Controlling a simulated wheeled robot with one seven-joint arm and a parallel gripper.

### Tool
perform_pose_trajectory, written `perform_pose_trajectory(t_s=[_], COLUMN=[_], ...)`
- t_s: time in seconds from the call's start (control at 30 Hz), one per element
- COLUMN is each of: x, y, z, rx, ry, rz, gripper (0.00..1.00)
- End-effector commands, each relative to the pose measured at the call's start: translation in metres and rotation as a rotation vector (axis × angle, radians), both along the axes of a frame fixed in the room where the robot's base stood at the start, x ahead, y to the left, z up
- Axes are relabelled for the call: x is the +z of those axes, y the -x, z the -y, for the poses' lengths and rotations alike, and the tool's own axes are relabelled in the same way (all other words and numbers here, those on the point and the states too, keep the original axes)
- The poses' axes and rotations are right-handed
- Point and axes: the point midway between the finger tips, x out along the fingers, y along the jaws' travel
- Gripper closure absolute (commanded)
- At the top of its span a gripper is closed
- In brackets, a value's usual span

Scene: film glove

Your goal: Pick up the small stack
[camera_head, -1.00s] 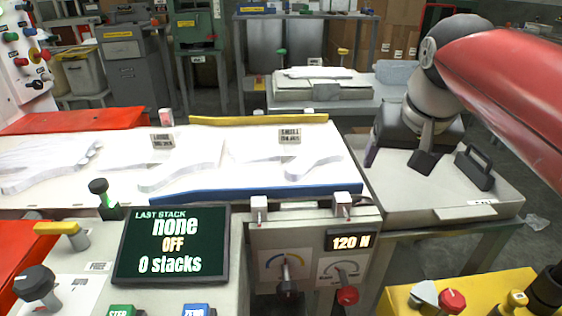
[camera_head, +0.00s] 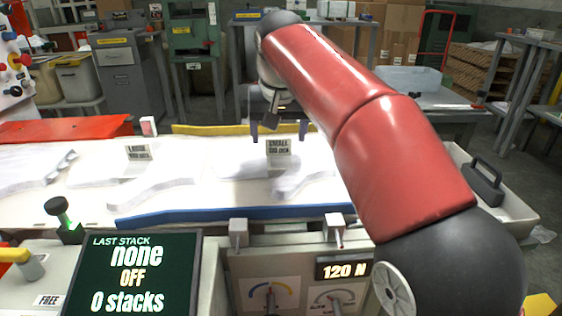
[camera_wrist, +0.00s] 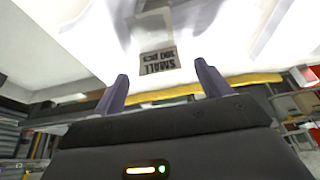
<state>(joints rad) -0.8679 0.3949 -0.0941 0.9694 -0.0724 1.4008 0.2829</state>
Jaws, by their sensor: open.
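The small stack (camera_head: 308,183) is a pale, thin film pile lying flat on the white table top, just in front of a label card (camera_head: 279,147) reading SMALL. The card also shows upside down between my fingers in the wrist view (camera_wrist: 158,61). My gripper (camera_head: 279,130) is open, its two dark fingers on either side of the card and above the table, behind the stack in the head view. In the wrist view my gripper (camera_wrist: 163,78) holds nothing. The stack's outline is blurred against the bright table there.
Another pale stack (camera_head: 150,192) lies to the left near a LARGE card (camera_head: 139,152). A blue rail (camera_head: 215,213) edges the table front and a yellow rail (camera_head: 215,129) the back. Two clamp-like posts (camera_head: 336,228) stand before the front rail.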

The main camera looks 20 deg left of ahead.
Motion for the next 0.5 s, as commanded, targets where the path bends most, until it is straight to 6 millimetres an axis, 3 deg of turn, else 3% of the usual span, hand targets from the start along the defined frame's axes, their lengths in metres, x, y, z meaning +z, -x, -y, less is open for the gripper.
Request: perform_pose_trajectory(t_s=[0.1, 0.2, 0.4, 0.5], x=[-0.021, -0.030, -0.030, -0.030], y=[-0.007, -0.010, -0.011, -0.011], z=[-0.004, -0.005, -0.006, -0.006], rx=[0.000, 0.000, 0.000, 0.000], ry=[0.004, 0.001, 0.000, 0.000], rz=[-0.002, 0.000, 0.000, 0.000], gripper=[0.24, 0.24, 0.24, 0.34])
